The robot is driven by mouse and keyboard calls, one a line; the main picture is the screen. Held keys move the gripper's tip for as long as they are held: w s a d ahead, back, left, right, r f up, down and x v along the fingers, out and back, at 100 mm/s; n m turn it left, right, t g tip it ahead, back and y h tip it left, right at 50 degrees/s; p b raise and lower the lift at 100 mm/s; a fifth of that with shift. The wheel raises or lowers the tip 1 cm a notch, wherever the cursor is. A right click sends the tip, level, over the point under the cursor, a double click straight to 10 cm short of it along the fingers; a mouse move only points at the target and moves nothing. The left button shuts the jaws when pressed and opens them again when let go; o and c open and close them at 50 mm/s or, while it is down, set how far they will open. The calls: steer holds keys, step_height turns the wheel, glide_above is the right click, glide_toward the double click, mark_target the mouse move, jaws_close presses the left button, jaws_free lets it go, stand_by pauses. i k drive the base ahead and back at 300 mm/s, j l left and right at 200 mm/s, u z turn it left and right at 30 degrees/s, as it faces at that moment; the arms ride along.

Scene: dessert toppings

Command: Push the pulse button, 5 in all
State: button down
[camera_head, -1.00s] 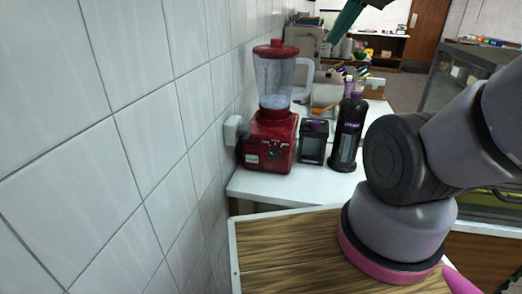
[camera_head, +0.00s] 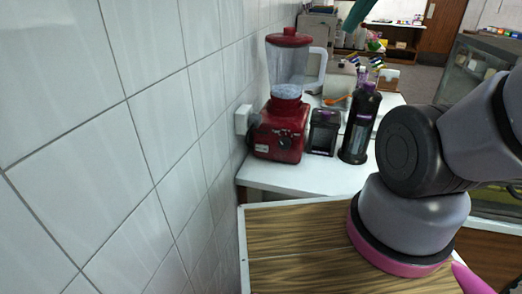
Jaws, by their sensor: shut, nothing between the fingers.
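A red blender (camera_head: 277,134) stands on the white counter against the tiled wall, with a red lid and a clear jar (camera_head: 288,66). Pale, whitish contents show low in the jar. A dark round knob and small controls are on the front of its base. The pulse button is too small to pick out. My grey and pink arm fills the right side, apart from the blender. My gripper cannot be made out in this view.
A black box (camera_head: 323,132) and a dark bottle (camera_head: 360,126) stand close to the blender's right. An orange spoon (camera_head: 337,100) lies behind. A teal piece (camera_head: 356,14) that I cannot identify hangs at the top edge. The wood-patterned surface (camera_head: 292,240) in front is clear.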

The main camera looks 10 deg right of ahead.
mark_target(262, 148)
steer(key=k+l, duration=0.15)
steer(key=l, duration=0.25)
steer(key=k+l, duration=0.1)
steer(key=l, duration=0.3)
steer(key=k+l, duration=0.15)
steer(key=l, duration=0.25)
steer(key=k+l, duration=0.1)
steer(key=l, duration=0.3)
steer(key=u, duration=1.6)
